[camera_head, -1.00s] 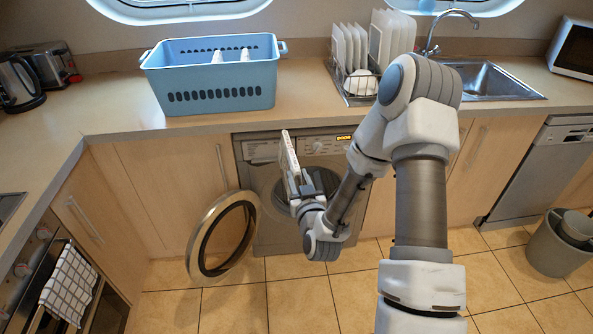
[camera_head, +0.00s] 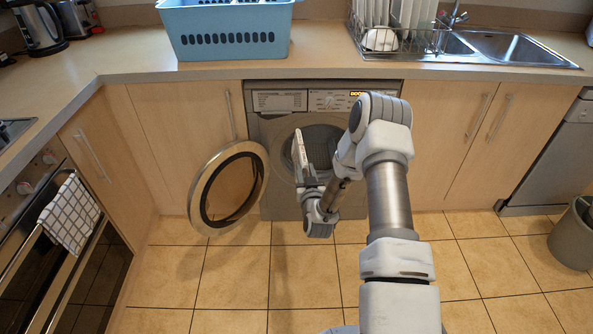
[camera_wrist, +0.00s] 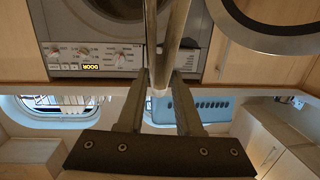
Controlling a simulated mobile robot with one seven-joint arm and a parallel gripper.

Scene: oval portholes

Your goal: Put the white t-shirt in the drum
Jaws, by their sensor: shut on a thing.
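My gripper (camera_head: 309,180) is shut on a thin, flat, whitish slab (camera_head: 299,148), which looks like the folded white t-shirt. It stands on edge, pointing up and away from the gripper. The wrist view is upside down and shows the slab edge-on (camera_wrist: 166,40) between the two fingers (camera_wrist: 160,85). The drum (camera_head: 322,150) is the round opening in the front of the washing machine (camera_head: 280,103). The slab and gripper are in front of its left part and partly hide it. I cannot tell how far the slab is from the opening.
The round door (camera_head: 209,200) is swung open to the left of the drum; its rim also shows in the wrist view (camera_wrist: 250,35). A blue basket (camera_head: 225,38) and a dish rack (camera_head: 395,42) stand on the counter above. A bin (camera_head: 565,235) is at right. The floor is clear.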

